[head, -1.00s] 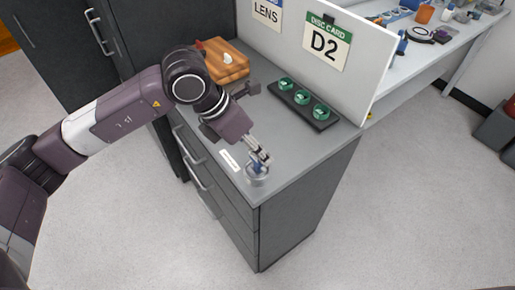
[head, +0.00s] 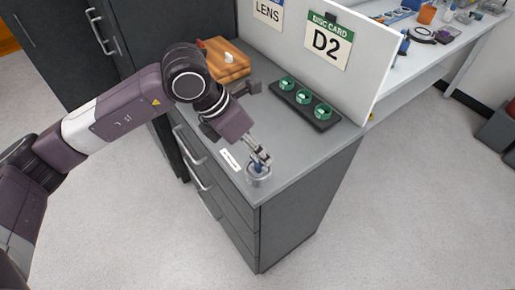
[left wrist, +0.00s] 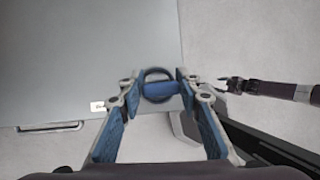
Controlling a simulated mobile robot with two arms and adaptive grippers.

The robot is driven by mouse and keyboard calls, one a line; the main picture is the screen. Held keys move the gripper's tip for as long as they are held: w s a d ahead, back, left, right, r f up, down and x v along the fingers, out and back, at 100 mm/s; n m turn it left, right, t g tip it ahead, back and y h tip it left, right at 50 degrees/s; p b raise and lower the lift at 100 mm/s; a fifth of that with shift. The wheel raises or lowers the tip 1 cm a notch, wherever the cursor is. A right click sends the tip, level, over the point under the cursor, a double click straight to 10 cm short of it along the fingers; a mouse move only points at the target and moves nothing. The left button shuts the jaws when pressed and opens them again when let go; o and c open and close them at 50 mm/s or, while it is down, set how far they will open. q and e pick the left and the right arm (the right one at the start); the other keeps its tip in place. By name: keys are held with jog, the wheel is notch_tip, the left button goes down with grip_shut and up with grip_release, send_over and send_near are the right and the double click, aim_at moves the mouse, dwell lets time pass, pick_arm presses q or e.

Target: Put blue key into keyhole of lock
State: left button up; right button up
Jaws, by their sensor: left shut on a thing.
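The blue key (head: 258,167) is held by my left gripper (head: 261,158) at the near corner of the grey cabinet top. The key also shows as a blue block between the fingers in the left wrist view (left wrist: 160,92). The lock, a small grey round piece with a ring-like rim (head: 258,180), is directly below the key; its dark ring shows in the left wrist view (left wrist: 155,72). The keyhole is hidden, so I cannot tell whether the key is in it. My right gripper (left wrist: 232,85) appears small at the right of the left wrist view, away from the lock.
A white label (head: 230,160) lies beside the lock on the cabinet top (head: 285,160). A black tray (head: 300,106) with several green round pieces stands behind, before the white panel (head: 375,50). A wooden block (head: 228,68) is at the back left. The cabinet edge is close to the lock.

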pick_arm(q)
jog(key=shift+r, duration=0.3)
jog(key=shift+r+p, duration=1.05)
jog(key=shift+r, duration=1.35)
jog(key=shift+s+a+f+m+g, duration=0.3)
jog(key=shift+a+f+m, duration=0.05)
jog(key=shift+m, duration=0.25)
jog(key=s+a+f+m+g, duration=0.1)
jog(key=a+m, duration=0.2)
jog(key=m, duration=0.1)
jog(key=s+a+f+m+g+y, duration=0.1)
jog(key=s+a+m+g, duration=0.1)
jog(key=m, duration=0.2)
jog(key=s+a+f+m+g, duration=0.1)
jog(key=a+m+g, duration=0.1)
jog(key=a+m, duration=0.1)
jog(key=shift+s+a+f+m+y, duration=0.3)
jog(key=shift+s+a+m+y, duration=0.1)
jog(key=shift+m, duration=0.3)
jog(key=shift+c, duration=0.2)
jog(key=s+a+m+g+y, duration=0.1)
jog(key=s+a+m+y, duration=0.3)
jog(key=a+m, duration=0.5)
jog(key=s+m, duration=0.1)
jog(key=m, duration=0.1)
jog(key=shift+a+r+m+y, duration=0.25)
jog(key=shift+r+m+y, duration=0.05)
jog(key=shift+m+y, duration=0.1)
